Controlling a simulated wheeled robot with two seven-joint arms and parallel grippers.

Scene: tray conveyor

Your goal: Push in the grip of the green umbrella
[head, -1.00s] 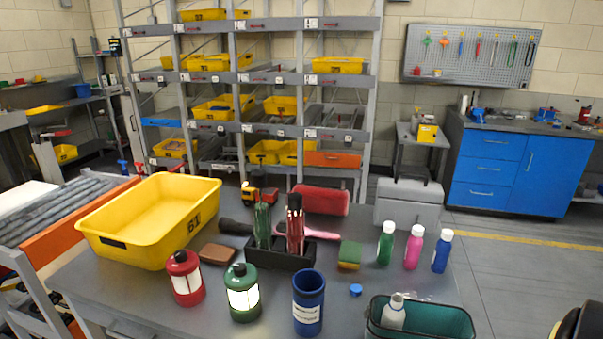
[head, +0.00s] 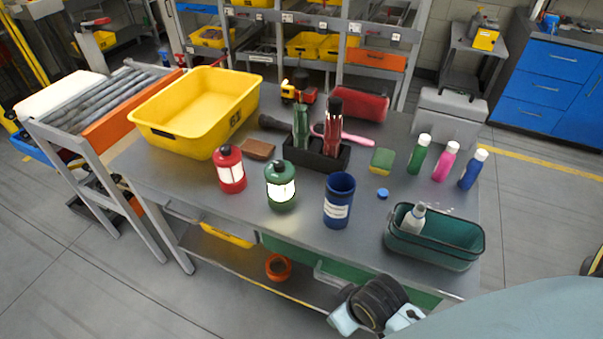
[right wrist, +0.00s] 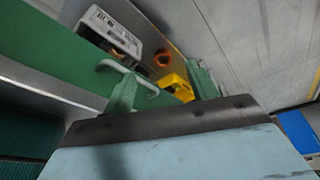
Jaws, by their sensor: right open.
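The green umbrella (head: 301,130) stands folded and upright in a black holder (head: 330,168) on the grey table. A dark red umbrella (head: 333,130) stands beside it on the right, in the same holder. The detail of the green umbrella's top is too small to read. My right gripper (head: 374,317) is open and empty at the bottom of the head view, low in front of the table's front edge, well away from the umbrellas. The right wrist view does not show the umbrellas. My left gripper is not in view.
Several bottles stand at right. A green drawer front (right wrist: 60,50) fills part of the right wrist view.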

